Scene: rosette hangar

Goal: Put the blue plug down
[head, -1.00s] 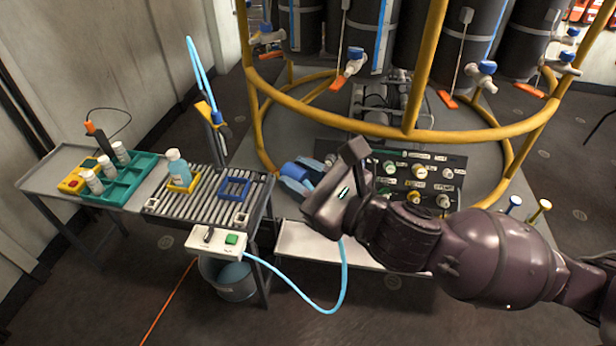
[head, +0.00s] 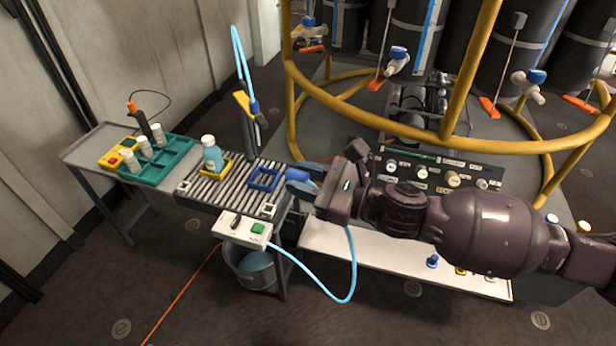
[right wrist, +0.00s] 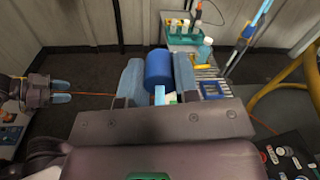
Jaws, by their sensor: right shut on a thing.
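The blue plug (right wrist: 158,68) is a blue cylinder between the two pale blue fingers of my right gripper (right wrist: 158,80) in the right wrist view. My right gripper is shut on it. A light blue hose end shows just below the plug. In the head view, my right gripper (head: 303,180) is at the right end of the roller table (head: 205,190), and the plug (head: 297,174) is partly hidden between the fingers. The light blue hose (head: 352,270) hangs from the gripper and loops to the white button box. My left gripper (right wrist: 62,92) is empty, fingers apart, at the left of the wrist view.
On the roller table are a bottle (head: 212,155) in a yellow frame and an empty blue frame (head: 265,179). A white button box (head: 242,229) is on its front. A white shelf (head: 385,258) and valve panel (head: 440,172) lie right. Yellow rails (head: 400,125) stand behind.

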